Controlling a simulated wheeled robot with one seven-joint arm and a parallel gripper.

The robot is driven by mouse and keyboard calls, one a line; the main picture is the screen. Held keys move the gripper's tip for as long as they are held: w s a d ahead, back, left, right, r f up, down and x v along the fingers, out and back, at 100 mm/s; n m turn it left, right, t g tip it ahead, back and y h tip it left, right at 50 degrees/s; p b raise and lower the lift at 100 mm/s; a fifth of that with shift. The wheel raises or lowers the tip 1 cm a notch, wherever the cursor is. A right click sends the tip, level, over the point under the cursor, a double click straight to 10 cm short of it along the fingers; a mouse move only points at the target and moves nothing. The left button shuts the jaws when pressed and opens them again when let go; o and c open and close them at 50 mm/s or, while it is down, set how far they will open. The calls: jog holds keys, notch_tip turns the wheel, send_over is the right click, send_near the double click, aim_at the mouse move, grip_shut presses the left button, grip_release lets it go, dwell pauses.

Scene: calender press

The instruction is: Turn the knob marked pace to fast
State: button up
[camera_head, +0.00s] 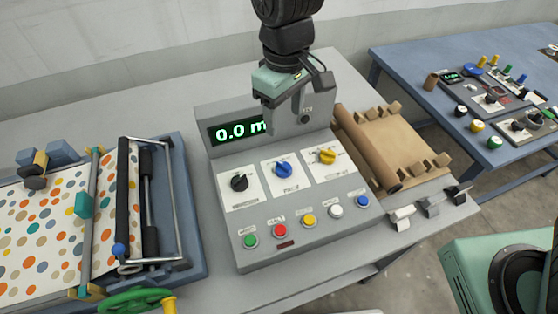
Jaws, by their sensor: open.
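The grey control panel (300,222) stands on the table and carries three knobs on white plates. The blue knob (283,170) is in the middle; the blurred label under it seems to read pace. The black knob (239,182) is on its left and the yellow knob (327,156) on its right. The position marks around the knobs are too small to read. My gripper (285,122) is open and empty, pointing down above and behind the blue knob, apart from it. It hides the right part of the display (229,132), which shows 0.0 m.
A row of several coloured buttons (308,220) lies below the knobs. A roller machine with dotted sheet (50,235) stands at left. A brown roll (368,150) lies in a cradle at right. A blue table (425,62) with more controls stands at the far right.

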aim_at(284, 165)
notch_tip(284, 165, down, 16)
jog(key=p, duration=0.3)
jog(key=shift+r+p, duration=0.2)
jog(key=shift+p, duration=0.15)
jog(key=c, duration=1)
